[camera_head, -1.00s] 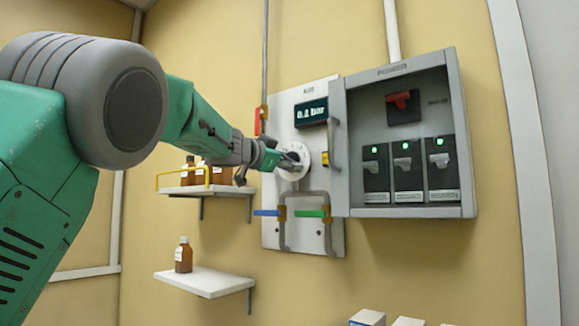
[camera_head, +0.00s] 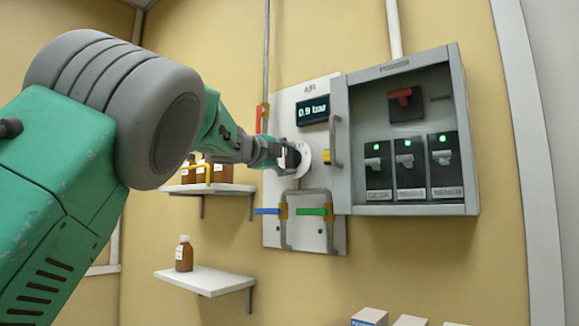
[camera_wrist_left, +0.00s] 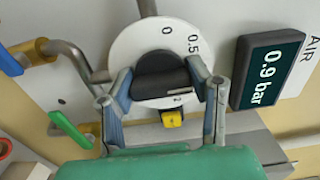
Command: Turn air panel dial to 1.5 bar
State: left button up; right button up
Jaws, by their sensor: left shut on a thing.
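The air panel (camera_head: 274,220) is a pale plate on the wall, and its display (camera_head: 313,110) reads 0.9 bar. The display also shows in the left wrist view (camera_wrist_left: 267,69) with the same reading. The dial's white scale disc (camera_wrist_left: 133,46) shows marks 0 and 0.5, with other marks partly hidden. The black dial knob (camera_wrist_left: 160,72) sits between the fingers of my left gripper (camera_wrist_left: 162,88), which is shut on it. In the head view my left gripper (camera_head: 284,155) covers much of the dial. My right gripper is not in view.
An open grey cabinet (camera_head: 340,160) with switches adjoins the panel on the right. Blue (camera_head: 268,211) and green (camera_head: 311,211) valve handles sit below the dial. Shelves with brown bottles (camera_head: 184,254) are at left. White boxes (camera_head: 369,317) show at the bottom edge.

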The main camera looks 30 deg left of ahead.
pick_arm(q)
jog(key=m, duration=0.1)
jog(key=m+b, duration=0.1)
jog(key=m, duration=0.1)
jog(key=shift+d+f, duration=0.2)
jog(key=shift+f, duration=0.2)
jog(key=shift+d+m, duration=0.1)
jog(key=shift+m, duration=0.7)
jog(key=shift+s+f+m+b, duration=0.15)
jog(key=shift+m+b, duration=0.6)
jog(key=shift+m, duration=0.55)
jog(key=o, duration=1.2)
jog(key=shift+c, duration=0.2)
jog(key=shift+s+r, duration=0.1)
jog(key=shift+r, duration=0.15)
